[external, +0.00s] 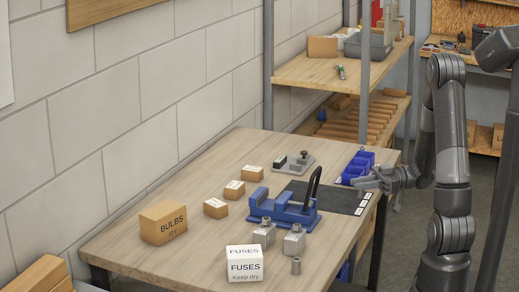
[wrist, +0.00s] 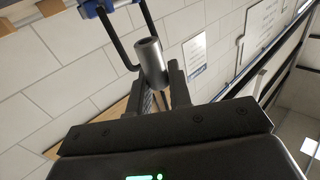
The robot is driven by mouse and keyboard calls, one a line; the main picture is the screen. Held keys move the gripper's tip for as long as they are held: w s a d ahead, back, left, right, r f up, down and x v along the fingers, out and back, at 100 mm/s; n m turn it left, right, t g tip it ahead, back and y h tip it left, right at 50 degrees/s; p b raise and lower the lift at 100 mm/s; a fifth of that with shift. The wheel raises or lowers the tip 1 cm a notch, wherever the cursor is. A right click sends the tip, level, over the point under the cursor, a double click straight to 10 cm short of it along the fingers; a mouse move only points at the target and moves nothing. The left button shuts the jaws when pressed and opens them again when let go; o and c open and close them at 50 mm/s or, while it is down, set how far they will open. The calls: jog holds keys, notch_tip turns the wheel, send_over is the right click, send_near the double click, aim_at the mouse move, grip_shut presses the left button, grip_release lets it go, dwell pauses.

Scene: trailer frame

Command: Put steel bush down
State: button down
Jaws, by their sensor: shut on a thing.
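My gripper (external: 372,182) is at the right side of the table, over the right end of the dark mat and close to the blue bins. In the wrist view my gripper (wrist: 160,88) is shut on a grey steel bush (wrist: 151,62), a hollow cylinder held tilted between the fingers. The held bush cannot be made out in the external view.
The dark mat (external: 325,197) has bare room. Around it are a blue vise-like fixture (external: 283,210) with a black handle, blue bins (external: 359,165) and a grey plate with fittings (external: 293,164). Grey metal blocks (external: 294,240), cardboard boxes and a fuses box (external: 244,264) stand further left and front.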

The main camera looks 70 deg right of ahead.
jog(key=w+d+r+n+g+y, duration=0.15)
jog(key=w+d, duration=0.25)
jog(key=w, duration=1.1)
jog(key=w+a+r, duration=0.2)
jog(key=w+a, duration=0.1)
jog(key=w, duration=0.5)
jog(key=w+a+r, duration=0.1)
jog(key=w+a, duration=0.2)
jog(key=w, duration=0.5)
jog(key=w+a+r+g+y, duration=0.1)
jog(key=w+a+r, duration=0.2)
jog(key=w+a, duration=0.45)
jog(key=w+a+r+y, duration=0.1)
jog(key=w+a+r, duration=0.2)
jog(key=w+a, duration=0.45)
jog(key=n, duration=0.1)
send_over(162, 209)
jog(key=shift+h, duration=0.25)
notch_tip(162, 209, down, 7)
jog(key=shift+s+r, duration=0.1)
jog(key=shift+f, duration=2.05)
jog(key=shift+f, duration=0.15)
